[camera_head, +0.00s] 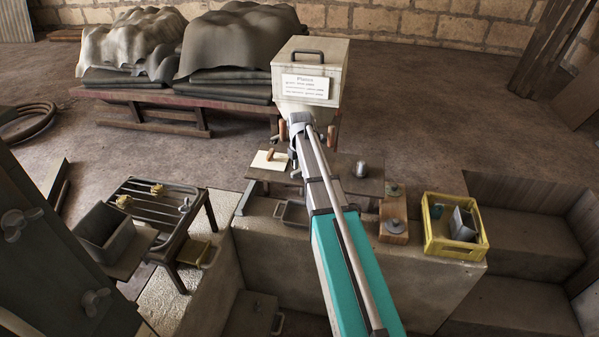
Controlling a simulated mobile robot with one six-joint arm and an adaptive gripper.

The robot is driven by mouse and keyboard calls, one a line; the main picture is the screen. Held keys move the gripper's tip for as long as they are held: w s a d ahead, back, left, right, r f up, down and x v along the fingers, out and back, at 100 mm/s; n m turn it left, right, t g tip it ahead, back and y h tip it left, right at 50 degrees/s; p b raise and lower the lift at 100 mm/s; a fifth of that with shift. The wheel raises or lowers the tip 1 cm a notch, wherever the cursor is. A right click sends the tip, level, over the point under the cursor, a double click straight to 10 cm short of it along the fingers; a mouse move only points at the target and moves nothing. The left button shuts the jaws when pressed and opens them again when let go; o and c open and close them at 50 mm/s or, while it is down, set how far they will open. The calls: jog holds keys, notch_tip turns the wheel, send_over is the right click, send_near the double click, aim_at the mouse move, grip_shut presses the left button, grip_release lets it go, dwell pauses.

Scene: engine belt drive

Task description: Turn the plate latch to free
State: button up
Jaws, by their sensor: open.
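A pale box (309,68) with a dark top handle and a label on its front, which seems to read "Plates", stands beyond the workbench. Two brown handles are below it, a left one (282,131) and a right one (331,136), on either side of my arm's far end. I cannot tell whether either is the plate latch, or how the latch is turned. My arm reaches from the lower right up to just below the box. My gripper cannot be made out; the arm hides that spot.
The bench (275,254) holds a wooden block with metal knobs (394,230) and a yellow crate (428,242). A slatted table (202,208) and grey bin (108,240) stand left. A low cart (160,96) with covered loads is behind. Steps (525,245) descend at right. Open floor lies back right.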

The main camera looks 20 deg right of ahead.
dwell(0.3)
grip_shut()
jog(key=shift+a, duration=0.2)
jog(key=shift+d, duration=0.15)
jog(key=shift+w+m, duration=0.1)
jog(key=shift+m, duration=0.3)
jog(key=m, duration=0.2)
jog(key=shift+m, duration=0.3)
jog(key=m, duration=0.6)
